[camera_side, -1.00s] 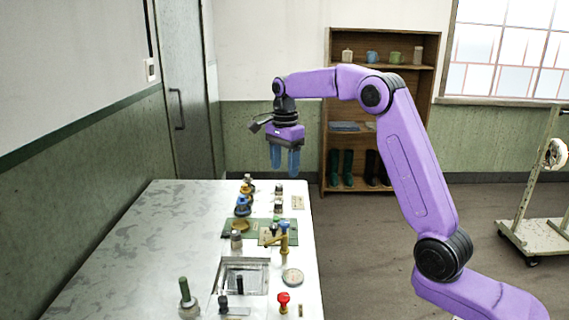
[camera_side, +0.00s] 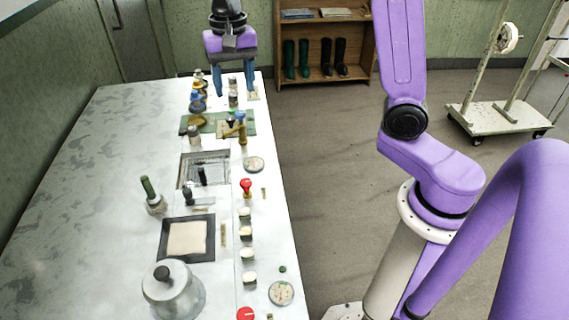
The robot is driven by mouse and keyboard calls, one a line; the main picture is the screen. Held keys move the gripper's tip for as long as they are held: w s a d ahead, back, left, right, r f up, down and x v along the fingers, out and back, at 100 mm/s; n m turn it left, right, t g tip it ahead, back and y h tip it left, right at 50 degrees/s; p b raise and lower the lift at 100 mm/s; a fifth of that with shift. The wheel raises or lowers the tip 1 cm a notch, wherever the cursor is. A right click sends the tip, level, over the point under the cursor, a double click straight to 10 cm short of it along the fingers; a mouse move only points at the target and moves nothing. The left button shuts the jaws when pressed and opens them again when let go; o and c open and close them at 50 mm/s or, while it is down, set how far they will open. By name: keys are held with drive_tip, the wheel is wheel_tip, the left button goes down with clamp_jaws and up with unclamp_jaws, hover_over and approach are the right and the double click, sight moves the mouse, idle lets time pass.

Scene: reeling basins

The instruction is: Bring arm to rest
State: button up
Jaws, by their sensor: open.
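My purple gripper (camera_side: 233,90) hangs with its blue fingers pointing down near the far end of the white worktable (camera_side: 90,190). The two fingers are apart and nothing shows held between them. A small bottle (camera_side: 233,97) shows between and below the fingertips; I cannot tell how far above it they are. My arm rises from its base on the right side, and its upper links run out of the top of the picture.
Blue and yellow valves (camera_side: 197,102) stand left of the gripper. A shelf (camera_side: 277,50) stands behind; floor between table and base is clear.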

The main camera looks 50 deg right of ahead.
drive_tip(key=s+d+f+n, duration=0.1)
drive_tip(key=s+f+n, duration=0.2)
drive_tip(key=s+n, duration=0.6)
drive_tip(key=s+d+f+n, duration=0.1)
drive_tip(key=s+f+n, duration=0.2)
drive_tip(key=s+n, duration=0.7)
drive_tip(key=s, duration=1)
drive_tip(key=shift+d, duration=0.3)
drive_tip(key=shift+w, duration=0.1)
